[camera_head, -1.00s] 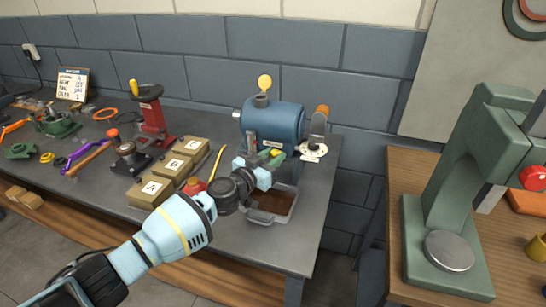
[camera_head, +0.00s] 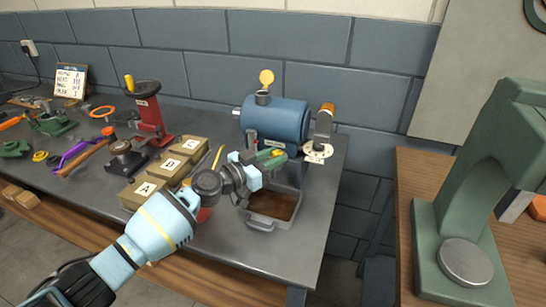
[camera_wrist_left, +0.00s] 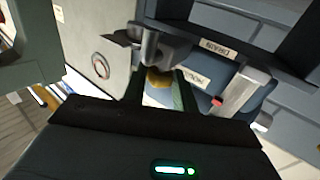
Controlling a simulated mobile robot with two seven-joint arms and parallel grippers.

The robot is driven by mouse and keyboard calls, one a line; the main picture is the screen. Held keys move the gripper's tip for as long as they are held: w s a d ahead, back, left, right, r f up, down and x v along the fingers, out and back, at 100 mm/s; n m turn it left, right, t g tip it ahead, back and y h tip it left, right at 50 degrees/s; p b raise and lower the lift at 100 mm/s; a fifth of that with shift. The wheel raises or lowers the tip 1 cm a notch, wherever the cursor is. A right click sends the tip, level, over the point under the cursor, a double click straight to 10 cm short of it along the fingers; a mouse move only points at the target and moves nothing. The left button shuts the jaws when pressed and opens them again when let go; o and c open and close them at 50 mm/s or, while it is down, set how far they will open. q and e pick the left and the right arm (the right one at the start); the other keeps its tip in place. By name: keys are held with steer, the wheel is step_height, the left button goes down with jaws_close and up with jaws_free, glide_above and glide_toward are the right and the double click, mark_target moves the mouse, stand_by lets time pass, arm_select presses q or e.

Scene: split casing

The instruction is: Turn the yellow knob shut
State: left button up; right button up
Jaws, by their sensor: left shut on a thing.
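The blue tank (camera_head: 275,123) stands on the grey bench in the head view. The small yellow knob (camera_head: 278,153) is low on its front, mostly hidden by my left gripper (camera_head: 272,157). In the left wrist view the yellow knob (camera_wrist_left: 158,79) sits between the two green fingers of my left gripper (camera_wrist_left: 158,88), which is shut on it. The knob's exact turn angle is hard to tell. My right gripper is in neither view.
Boxes marked A (camera_head: 146,190), D and C stand to the left, with a red-based press (camera_head: 150,115) behind. A green machine (camera_head: 465,200) stands on the wooden table at right.

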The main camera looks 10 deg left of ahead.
arm_select(q)
steer(key=o, duration=1)
steer(key=shift+c, duration=0.2)
steer(key=shift+a, duration=0.1)
steer(key=v, duration=0.7)
steer(key=shift+s+a, duration=0.25)
